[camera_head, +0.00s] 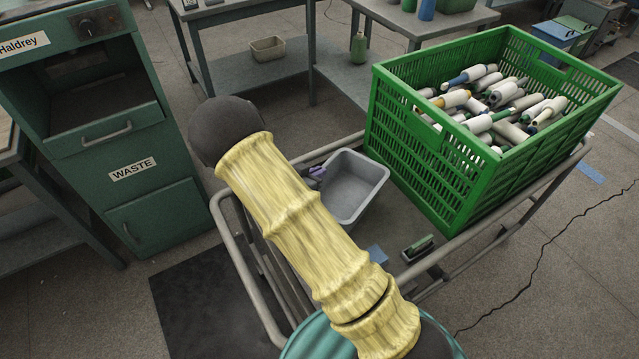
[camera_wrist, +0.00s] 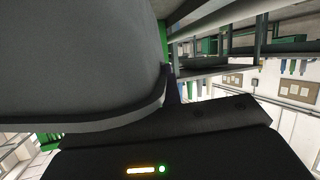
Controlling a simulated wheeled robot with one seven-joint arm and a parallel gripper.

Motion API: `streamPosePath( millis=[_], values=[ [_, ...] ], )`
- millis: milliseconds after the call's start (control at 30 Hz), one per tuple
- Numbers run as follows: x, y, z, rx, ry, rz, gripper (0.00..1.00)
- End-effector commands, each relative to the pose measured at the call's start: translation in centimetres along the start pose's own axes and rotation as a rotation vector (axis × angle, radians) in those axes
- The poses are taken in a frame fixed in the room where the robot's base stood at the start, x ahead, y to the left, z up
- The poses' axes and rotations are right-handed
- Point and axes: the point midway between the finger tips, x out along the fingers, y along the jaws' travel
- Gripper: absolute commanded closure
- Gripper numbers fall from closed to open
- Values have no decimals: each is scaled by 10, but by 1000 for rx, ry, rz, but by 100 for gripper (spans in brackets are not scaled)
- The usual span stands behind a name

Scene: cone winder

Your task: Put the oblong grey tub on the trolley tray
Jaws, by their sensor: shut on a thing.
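The oblong grey tub (camera_head: 356,184) shows right of my arm in the head view, open side up and seemingly empty. My gripper (camera_head: 317,174) is mostly hidden behind my yellow-sleeved arm and is shut on the tub's left rim. In the wrist view the tub (camera_wrist: 80,55) fills the upper left, its rim close against my gripper (camera_wrist: 172,92). The trolley tray (camera_head: 396,228) lies below and around the tub in the head view. I cannot tell whether the tub touches the tray or hangs above it.
A green crate (camera_head: 425,150) full of yarn cones stands on the trolley's right part. A small green-and-grey object (camera_head: 417,248) lies near the front rail. The green waste cabinet (camera_head: 125,150) stands left. A beige tub (camera_head: 268,49) sits on a bench shelf behind.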

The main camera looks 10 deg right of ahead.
Motion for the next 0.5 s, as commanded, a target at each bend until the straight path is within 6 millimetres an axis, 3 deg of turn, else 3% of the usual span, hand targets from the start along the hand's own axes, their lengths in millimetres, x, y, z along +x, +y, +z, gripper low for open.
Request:
streamPosePath(
  millis=[333,500],
  values=[
    [1,-1,3,1,2,0,100],
    [10,-3,24,-2,2,0,100]
  ],
)
